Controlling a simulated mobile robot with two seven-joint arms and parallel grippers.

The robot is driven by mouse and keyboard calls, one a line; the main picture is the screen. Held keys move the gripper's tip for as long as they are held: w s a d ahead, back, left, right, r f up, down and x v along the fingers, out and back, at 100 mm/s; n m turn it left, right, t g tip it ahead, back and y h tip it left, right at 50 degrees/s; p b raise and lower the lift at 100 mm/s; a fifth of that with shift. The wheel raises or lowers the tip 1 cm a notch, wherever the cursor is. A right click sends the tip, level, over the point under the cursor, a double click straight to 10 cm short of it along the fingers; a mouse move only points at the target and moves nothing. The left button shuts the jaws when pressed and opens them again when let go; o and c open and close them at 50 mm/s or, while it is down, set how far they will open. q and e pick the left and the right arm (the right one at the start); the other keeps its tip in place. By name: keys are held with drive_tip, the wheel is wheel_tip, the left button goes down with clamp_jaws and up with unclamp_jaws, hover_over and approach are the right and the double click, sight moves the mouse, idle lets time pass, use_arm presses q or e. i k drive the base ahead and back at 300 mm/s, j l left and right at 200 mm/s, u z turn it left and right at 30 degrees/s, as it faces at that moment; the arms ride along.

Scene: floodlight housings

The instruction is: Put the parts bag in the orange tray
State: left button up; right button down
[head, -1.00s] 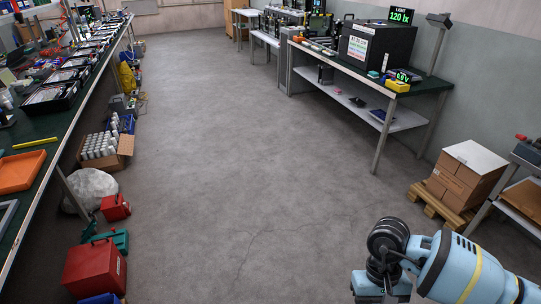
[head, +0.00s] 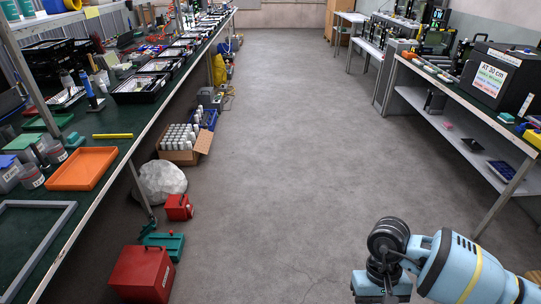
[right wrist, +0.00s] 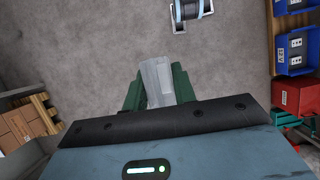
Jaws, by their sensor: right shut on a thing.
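The orange tray (head: 82,168) lies on the green-topped bench at the left in the head view and looks empty. In the right wrist view, my right gripper (right wrist: 158,88) has its green fingers shut on a pale, greyish, translucent thing, which looks like the parts bag (right wrist: 156,72). It is held over the floor, away from the tray. In the head view my right arm shows at the lower right, but its fingers are hidden. My left gripper is not in view.
A yellow bar (head: 113,136) and a grey frame (head: 30,240) lie by the tray. On the floor by the bench stand a red box (head: 142,275), a green case (head: 165,245), a white sack (head: 162,182) and a carton of bottles (head: 180,155). The middle aisle is clear.

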sight(83, 181)
drive_tip(key=i+u, duration=0.1)
drive_tip(key=i, duration=1.05)
drive_tip(key=i+z, duration=0.2)
drive_tip(key=i, duration=1.5)
drive_tip(key=u, duration=3.6)
drive_tip(key=i+u, duration=0.1)
drive_tip(key=i, duration=0.9)
